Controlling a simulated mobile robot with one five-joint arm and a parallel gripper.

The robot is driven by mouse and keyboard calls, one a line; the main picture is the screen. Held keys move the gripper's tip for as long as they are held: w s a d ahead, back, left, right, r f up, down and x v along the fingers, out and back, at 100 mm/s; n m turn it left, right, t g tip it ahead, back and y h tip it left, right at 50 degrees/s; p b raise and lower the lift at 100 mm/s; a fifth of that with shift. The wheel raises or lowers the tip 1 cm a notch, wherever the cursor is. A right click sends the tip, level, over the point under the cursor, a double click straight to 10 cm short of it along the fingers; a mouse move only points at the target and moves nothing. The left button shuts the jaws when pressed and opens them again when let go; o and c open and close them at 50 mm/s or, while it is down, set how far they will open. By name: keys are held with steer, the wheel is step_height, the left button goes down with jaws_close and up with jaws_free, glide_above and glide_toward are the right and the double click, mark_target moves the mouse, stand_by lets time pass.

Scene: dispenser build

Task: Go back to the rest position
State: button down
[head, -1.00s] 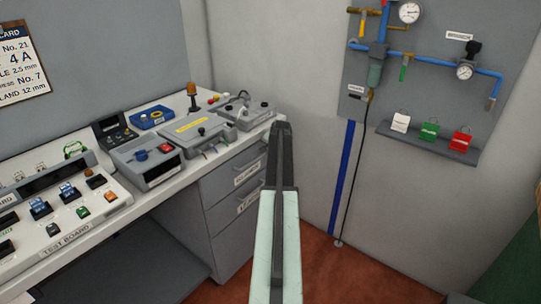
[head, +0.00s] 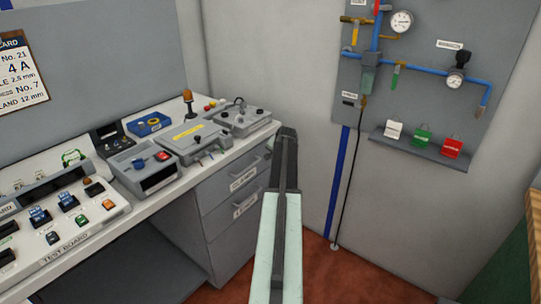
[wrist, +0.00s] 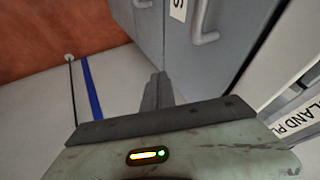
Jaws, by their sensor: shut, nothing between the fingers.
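My gripper (head: 286,133) is at the end of my outstretched arm, in the middle of the head view. It is in the air in front of the drawer cabinet (head: 238,209) and the wall. Its fingers are together and nothing shows between them. The wrist view also shows my gripper (wrist: 161,78), with the red floor, wall and grey drawers beyond its tips.
A bench (head: 148,212) with a test board (head: 92,215) and several devices stands on the left. A wall panel (head: 425,105) with blue pipes, gauges and a shelf (head: 425,150) of coloured tags is on the right. Red floor (head: 345,285) is clear between them.

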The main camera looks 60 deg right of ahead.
steer(key=p+v, duration=0.3)
steer(key=v, duration=0.4)
steer(key=shift+p, duration=0.3)
steer(key=shift+w+a+f, duration=0.1)
steer(key=shift+w+f, duration=0.05)
